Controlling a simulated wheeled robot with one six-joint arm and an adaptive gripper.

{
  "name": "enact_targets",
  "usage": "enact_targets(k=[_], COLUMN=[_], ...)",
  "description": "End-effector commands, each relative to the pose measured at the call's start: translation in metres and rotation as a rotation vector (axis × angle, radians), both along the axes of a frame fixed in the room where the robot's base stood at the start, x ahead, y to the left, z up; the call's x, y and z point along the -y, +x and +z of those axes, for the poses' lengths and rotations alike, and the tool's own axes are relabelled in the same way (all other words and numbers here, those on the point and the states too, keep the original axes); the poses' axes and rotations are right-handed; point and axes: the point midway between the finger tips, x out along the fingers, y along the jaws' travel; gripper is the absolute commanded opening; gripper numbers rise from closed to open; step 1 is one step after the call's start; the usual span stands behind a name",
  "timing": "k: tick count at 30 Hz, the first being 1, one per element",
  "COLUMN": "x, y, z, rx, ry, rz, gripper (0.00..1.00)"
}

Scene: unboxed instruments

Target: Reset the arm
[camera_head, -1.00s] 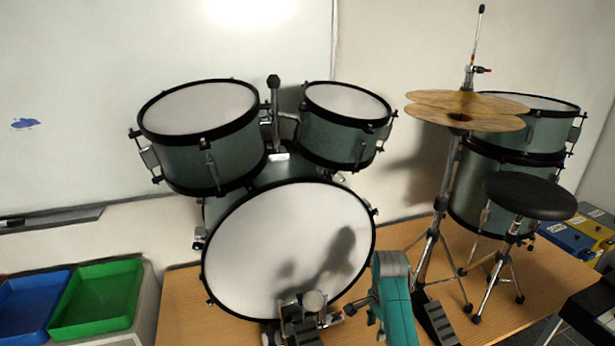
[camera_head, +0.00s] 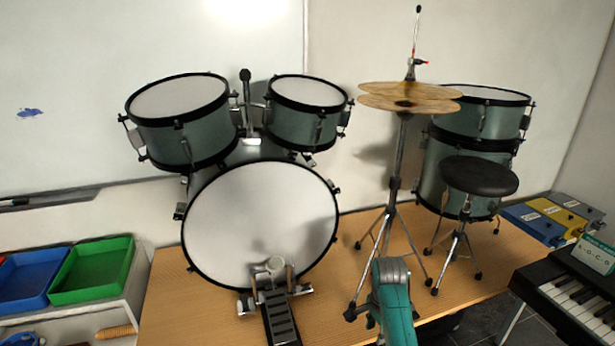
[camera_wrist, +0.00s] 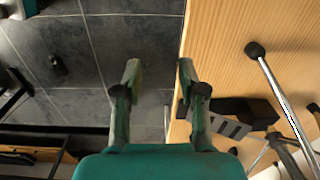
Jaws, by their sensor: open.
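My gripper (camera_wrist: 158,90) shows in the wrist view with its two fingers apart and nothing between them. It points down above the edge of a wooden platform, with dark floor tiles on the left side. In the head view my teal arm stands at the bottom centre, in front of the drum kit's bass drum (camera_head: 260,225) and cymbal stand (camera_head: 397,180). The gripper's fingers cannot be made out in the head view.
The wooden platform (camera_head: 165,300) carries the drums, cymbals (camera_head: 410,97) and a black stool (camera_head: 479,177). A keyboard (camera_head: 570,295) stands at the right. Green (camera_head: 92,270) and blue (camera_head: 30,280) trays are at the left. In the wrist view, a metal stand leg (camera_wrist: 285,105) and pedal (camera_wrist: 225,127) lie to the right; tiled floor (camera_wrist: 130,45) is open.

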Motion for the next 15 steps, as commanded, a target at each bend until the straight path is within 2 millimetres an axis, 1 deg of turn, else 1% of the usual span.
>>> enact_targets(k=[8,14,15], x=[0.0,0.0,0.0], y=[-0.016,-0.035,-0.041], z=[-0.032,-0.065,-0.073], rx=[0.047,0.104,0.119], ry=[-0.002,-0.007,-0.01], rz=[0.043,0.097,0.11], gripper=[0.41,0.41,0.41])
